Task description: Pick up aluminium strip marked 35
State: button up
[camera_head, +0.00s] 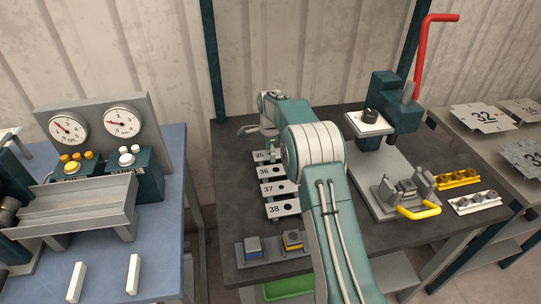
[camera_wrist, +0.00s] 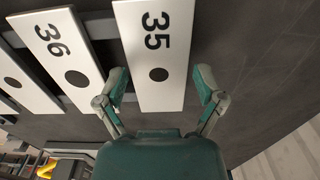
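The strip marked 35 (camera_wrist: 155,45) is a pale flat plate with a dark round hole, seen large in the wrist view. In the head view its left end (camera_head: 261,155) shows at the top of a row of strips, and my arm hides the rest. My gripper (camera_wrist: 160,82) is open, with one finger on each side of strip 35. I cannot tell whether the fingers touch it. The left finger lies between strip 35 and the strip marked 36 (camera_wrist: 60,58).
Strips 37 (camera_head: 277,187) and 38 (camera_head: 283,208) lie below 36 in the rack. A press with a red lever (camera_head: 424,55) stands to the right on the dark table (camera_head: 350,240). Blocks in a grey holder (camera_head: 272,248) sit near the front edge. Gauges stand on a blue bench at left.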

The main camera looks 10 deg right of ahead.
jog(key=c, duration=0.5)
jog(key=shift+r, duration=0.1)
